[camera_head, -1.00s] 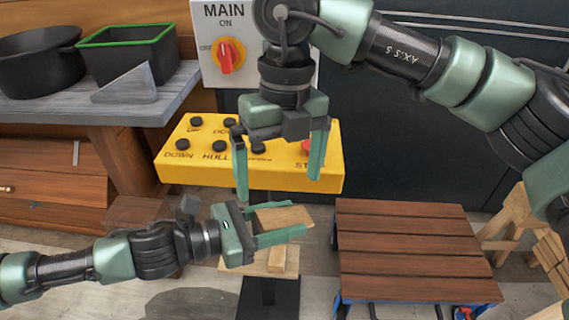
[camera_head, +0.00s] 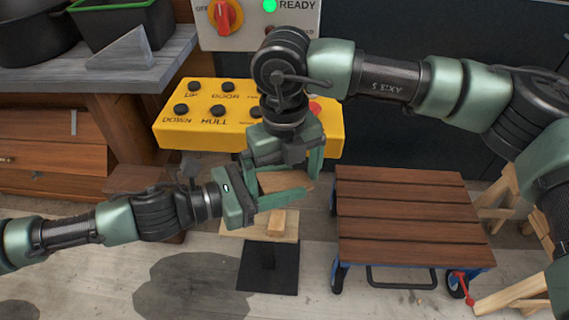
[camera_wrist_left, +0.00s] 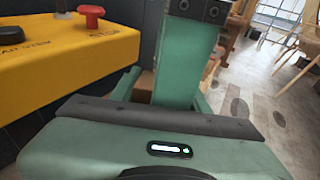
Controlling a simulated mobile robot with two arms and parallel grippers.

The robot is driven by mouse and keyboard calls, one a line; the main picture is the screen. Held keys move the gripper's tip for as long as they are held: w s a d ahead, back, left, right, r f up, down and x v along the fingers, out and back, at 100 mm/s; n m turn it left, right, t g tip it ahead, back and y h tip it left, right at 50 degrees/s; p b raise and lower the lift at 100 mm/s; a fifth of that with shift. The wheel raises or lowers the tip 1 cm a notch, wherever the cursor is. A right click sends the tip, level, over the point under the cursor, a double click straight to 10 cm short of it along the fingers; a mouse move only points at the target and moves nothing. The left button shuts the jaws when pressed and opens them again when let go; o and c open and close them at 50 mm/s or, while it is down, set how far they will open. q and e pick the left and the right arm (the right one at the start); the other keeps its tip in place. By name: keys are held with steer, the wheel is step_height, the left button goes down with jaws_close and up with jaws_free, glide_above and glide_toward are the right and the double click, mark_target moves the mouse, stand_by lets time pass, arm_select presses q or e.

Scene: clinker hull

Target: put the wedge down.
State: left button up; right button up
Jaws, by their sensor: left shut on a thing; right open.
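The wedge (camera_head: 284,181) is a light brown wooden piece between the fingers of my left gripper (camera_head: 285,195), which is shut on it. A little of its wood seems to show in the left wrist view (camera_wrist_left: 145,84), mostly hidden by green gripper parts. My right gripper (camera_head: 284,165) is open and comes down from above, its fingers to either side of the wedge. I cannot tell whether they touch it. A stand with a wooden top (camera_head: 248,229) and a small wood block (camera_head: 277,224) on it is below the grippers.
A slatted wooden cart (camera_head: 410,215) stands to the right. A yellow button box (camera_head: 190,130) is behind the grippers and close in the left wrist view (camera_wrist_left: 70,60). A grey bench (camera_head: 150,80) with a grey wedge-shaped piece (camera_head: 122,52) is at the left. Floor at the lower left is clear.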

steer(key=shift+f, duration=0.15)
steer(key=c, duration=0.7)
arm_select(q)
steer(key=o, duration=1)
arm_select(e)
steer(key=c, duration=0.4)
arm_select(q)
steer(key=o, duration=0.5)
arm_select(e)
steer(key=shift+c, duration=0.2)
